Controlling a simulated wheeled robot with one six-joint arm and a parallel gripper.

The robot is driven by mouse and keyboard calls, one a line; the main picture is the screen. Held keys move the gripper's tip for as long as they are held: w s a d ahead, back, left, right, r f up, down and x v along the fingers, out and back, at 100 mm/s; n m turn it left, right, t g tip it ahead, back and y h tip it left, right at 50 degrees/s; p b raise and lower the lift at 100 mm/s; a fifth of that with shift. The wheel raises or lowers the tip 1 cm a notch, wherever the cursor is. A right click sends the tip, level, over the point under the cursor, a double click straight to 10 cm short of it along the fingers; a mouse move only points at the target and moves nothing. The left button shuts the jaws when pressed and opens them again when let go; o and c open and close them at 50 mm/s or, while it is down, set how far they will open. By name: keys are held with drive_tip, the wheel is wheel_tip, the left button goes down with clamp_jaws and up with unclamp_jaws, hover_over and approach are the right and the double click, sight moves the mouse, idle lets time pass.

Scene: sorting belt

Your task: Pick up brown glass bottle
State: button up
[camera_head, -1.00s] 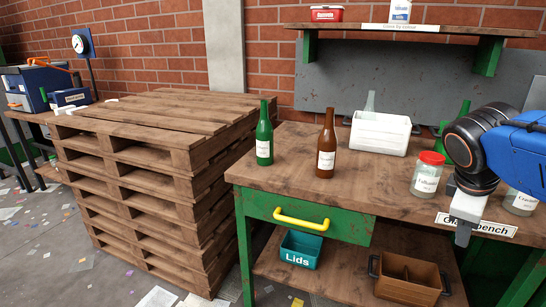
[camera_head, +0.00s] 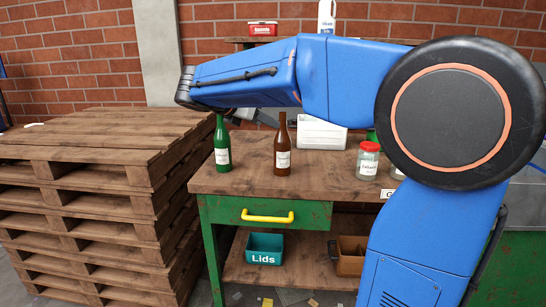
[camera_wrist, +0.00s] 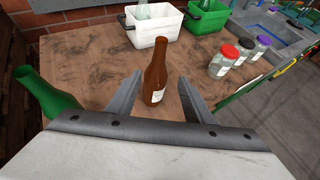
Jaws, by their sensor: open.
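The brown glass bottle (camera_head: 282,148) stands upright on the workbench (camera_head: 325,170), with a white label on its front. In the wrist view the brown bottle (camera_wrist: 155,75) shows between the two fingers of my gripper (camera_wrist: 158,92), which is open and empty. I cannot tell from this view how far the bottle is beyond the fingertips.
A green bottle (camera_head: 222,150) stands left of the brown one. A white bin (camera_head: 318,134) is behind, and a red-lidded jar (camera_head: 368,162) is to the right. A green bin (camera_wrist: 207,18) stands at the back. A pallet stack (camera_head: 95,190) rises left of the bench.

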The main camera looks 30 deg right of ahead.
sight(281, 130)
drive_tip(key=x, duration=1)
drive_tip(key=shift+d, duration=0.2)
drive_tip(key=x, duration=0.5)
drive_tip(key=shift+w+r, duration=0.15)
drive_tip(key=shift+w, duration=0.25)
drive_tip(key=shift+c, duration=0.2)
clamp_jaws()
drive_tip(key=shift+r, duration=0.1)
